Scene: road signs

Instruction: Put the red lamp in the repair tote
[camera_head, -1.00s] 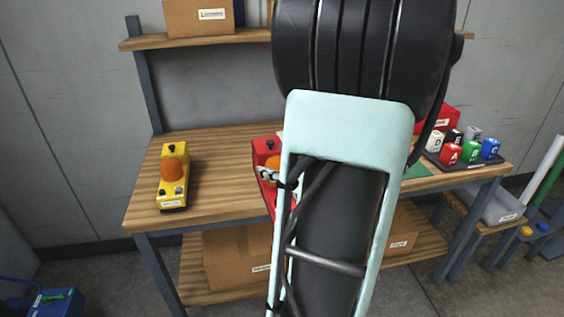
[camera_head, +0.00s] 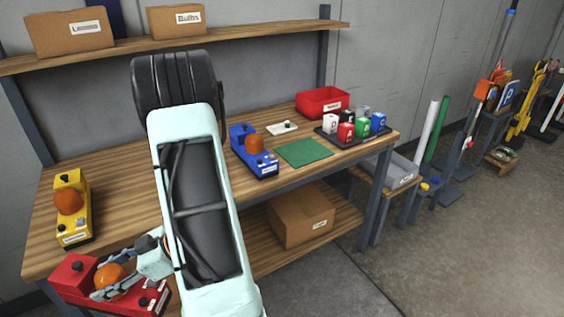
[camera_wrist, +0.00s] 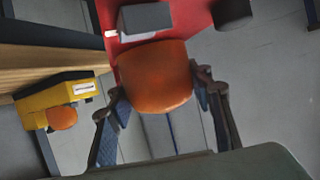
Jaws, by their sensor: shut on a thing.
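The red lamp (camera_head: 72,273) is a red box with an orange dome and a black knob. In the head view it is at the lower left, in front of the workbench's front edge. My gripper (camera_head: 110,280) is shut on its orange dome. In the wrist view the dome sits between the fingers (camera_wrist: 160,90), with the red body (camera_wrist: 190,15) beyond it. A grey tote (camera_head: 395,173) with a label stands on a low bench right of the workbench. Its label is too small to read, so I cannot tell whether it is the repair tote.
On the workbench (camera_head: 125,150) stand a yellow lamp (camera_head: 72,222), a blue lamp (camera_head: 262,160), a green mat (camera_head: 304,152), a red bin (camera_head: 322,103) and a tray of lettered blocks (camera_head: 330,137). Poles stand beyond the low bench. The floor at lower right is clear.

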